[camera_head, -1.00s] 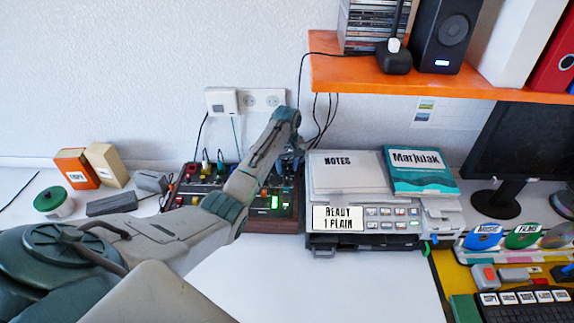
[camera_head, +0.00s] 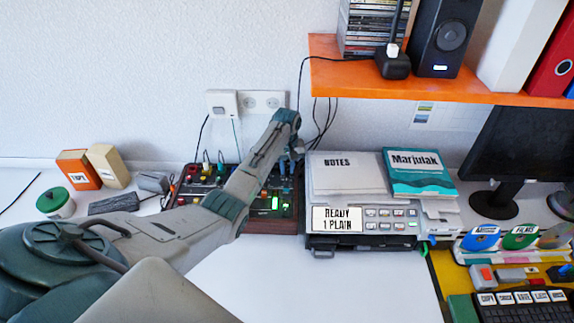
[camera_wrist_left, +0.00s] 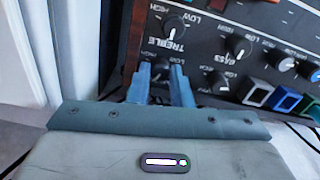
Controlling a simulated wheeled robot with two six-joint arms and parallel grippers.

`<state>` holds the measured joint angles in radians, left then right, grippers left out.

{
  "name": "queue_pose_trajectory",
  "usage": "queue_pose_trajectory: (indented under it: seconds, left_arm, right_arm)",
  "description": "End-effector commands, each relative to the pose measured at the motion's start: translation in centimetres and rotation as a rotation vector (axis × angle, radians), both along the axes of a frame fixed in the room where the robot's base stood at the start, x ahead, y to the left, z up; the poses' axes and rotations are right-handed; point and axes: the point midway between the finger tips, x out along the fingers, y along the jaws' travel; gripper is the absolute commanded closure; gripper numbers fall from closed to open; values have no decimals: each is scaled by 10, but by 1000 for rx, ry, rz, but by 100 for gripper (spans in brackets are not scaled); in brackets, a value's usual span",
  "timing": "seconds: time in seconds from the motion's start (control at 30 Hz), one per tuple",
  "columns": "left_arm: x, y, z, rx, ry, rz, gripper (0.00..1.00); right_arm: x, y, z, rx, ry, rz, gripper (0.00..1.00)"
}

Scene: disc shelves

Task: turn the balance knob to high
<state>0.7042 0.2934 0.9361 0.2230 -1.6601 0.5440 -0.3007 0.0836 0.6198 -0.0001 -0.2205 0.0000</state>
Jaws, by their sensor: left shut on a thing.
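The mixer panel (camera_head: 272,222) stands against the wall, left of the printer, partly hidden behind my left arm. My left gripper (camera_head: 289,165) reaches down over its right part. In the left wrist view, the gripper's blue fingers (camera_wrist_left: 160,84) are closed around a small dark knob (camera_wrist_left: 160,72) on the panel. The knob's name label is hidden, so its pointer and setting cannot be read; small HIGH and LOW marks show near it. The treble knob (camera_wrist_left: 174,24) and bass knob (camera_wrist_left: 237,45) lie beside it, clear of the fingers. My right gripper is not in view.
The printer (camera_head: 363,220), with notes and a book on top, stands close on the right. An orange shelf (camera_head: 440,88) hangs above the right side. Colored buttons (camera_wrist_left: 284,101) sit near the held knob. The white desk in front is clear.

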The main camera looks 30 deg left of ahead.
Motion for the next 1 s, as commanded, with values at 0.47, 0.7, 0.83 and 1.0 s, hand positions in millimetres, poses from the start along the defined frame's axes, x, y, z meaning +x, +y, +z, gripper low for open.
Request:
queue_pose_trajectory:
  seconds: [0.47,0.7,0.83,1.0]
  left_arm:
    - [1,-1,3,0,0,-404,100]
    - [1,-1,2,0,-1,-561,100]
    - [1,-1,2,0,-1,-619,100]
    - [1,-1,2,0,-2,-665,100]
  right_arm:
    - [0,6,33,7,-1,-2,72]
    - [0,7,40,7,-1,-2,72]
    - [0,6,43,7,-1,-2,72]
    - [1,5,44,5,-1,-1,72]
